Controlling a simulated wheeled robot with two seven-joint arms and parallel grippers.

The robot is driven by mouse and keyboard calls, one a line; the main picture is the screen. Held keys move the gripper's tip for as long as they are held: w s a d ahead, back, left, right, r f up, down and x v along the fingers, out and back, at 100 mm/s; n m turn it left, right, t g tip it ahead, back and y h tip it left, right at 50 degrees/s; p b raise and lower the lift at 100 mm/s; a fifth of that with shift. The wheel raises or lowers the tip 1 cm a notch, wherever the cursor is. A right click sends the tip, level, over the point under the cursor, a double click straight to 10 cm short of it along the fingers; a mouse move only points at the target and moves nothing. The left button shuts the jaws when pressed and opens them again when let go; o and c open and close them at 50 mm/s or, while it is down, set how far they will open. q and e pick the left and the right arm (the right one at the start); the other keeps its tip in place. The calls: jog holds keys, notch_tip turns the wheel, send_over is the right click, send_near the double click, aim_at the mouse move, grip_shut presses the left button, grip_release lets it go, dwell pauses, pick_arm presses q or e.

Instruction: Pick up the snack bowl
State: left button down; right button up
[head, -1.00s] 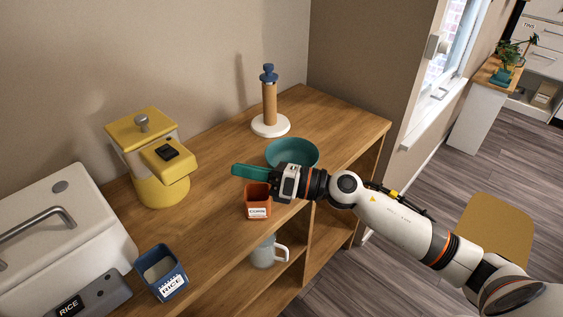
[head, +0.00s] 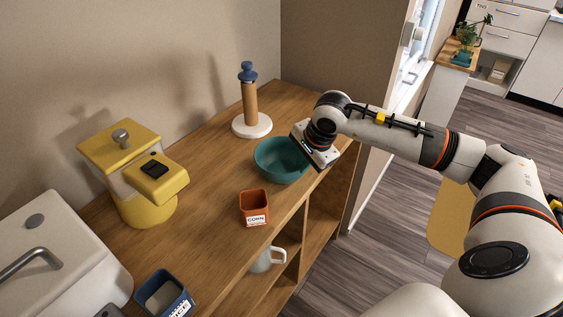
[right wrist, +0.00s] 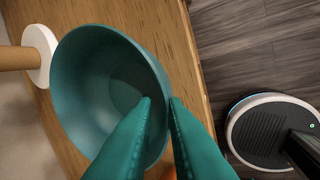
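The snack bowl is a teal round bowl (head: 282,160), upright and empty on the wooden cabinet top near its front right edge. It fills much of the right wrist view (right wrist: 105,85). My right gripper (head: 310,153) is at the bowl's right side, pointing down. In the right wrist view, its two teal fingers (right wrist: 159,101) are a little apart at the bowl's near rim, one over the inside and one outside. Whether they touch the rim is unclear. My left gripper is not in view.
A paper-towel holder (head: 250,105) stands behind the bowl and an orange corn container (head: 254,207) in front. A yellow appliance (head: 135,175), blue rice container (head: 163,293) and white box (head: 50,255) are further left. A mug (head: 264,260) sits on the shelf below.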

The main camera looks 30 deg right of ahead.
aim_at(292, 180)
jog(key=x, duration=0.2)
jog(key=p+x, duration=0.1)
jog(key=a+p+x, duration=0.1)
jog(key=x, duration=0.1)
jog(key=shift+f, duration=0.5)
grip_shut()
jog(key=shift+r, duration=0.1)
